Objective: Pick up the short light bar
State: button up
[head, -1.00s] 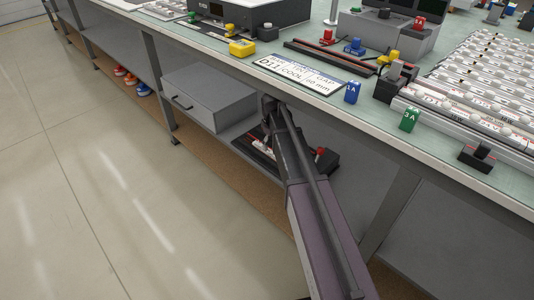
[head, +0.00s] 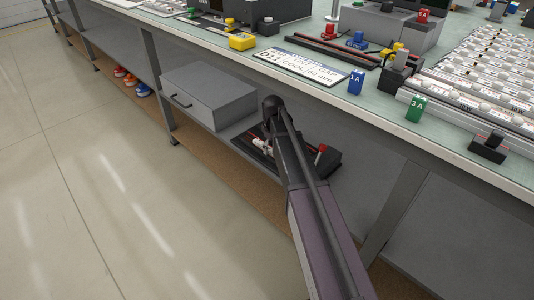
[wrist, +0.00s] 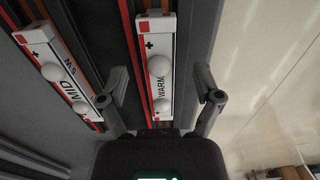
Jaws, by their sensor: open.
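A white light bar marked WARM (wrist: 161,90), with round white domes and red end markings, lies in a dark channel in the wrist view. My gripper (wrist: 160,74) is open, with one finger on each side of this bar and space on both sides. A second white bar, marked MID (wrist: 60,72), lies tilted to the left, outside the left finger. I cannot tell from the labels which one is the short bar. In the head view, white pieces (head: 262,146) show in a dark holder on the lower shelf. My arm hides the gripper there.
The bench top (head: 330,100) overhangs the lower shelf. A grey drawer box (head: 210,95) stands left of my arm, and a bench leg (head: 395,210) stands to the right. Blocks, a label plate (head: 303,67) and rows of bars crowd the bench top.

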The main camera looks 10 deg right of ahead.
jog(key=shift+f+b, duration=0.4)
jog(key=shift+f, duration=0.25)
grip_shut()
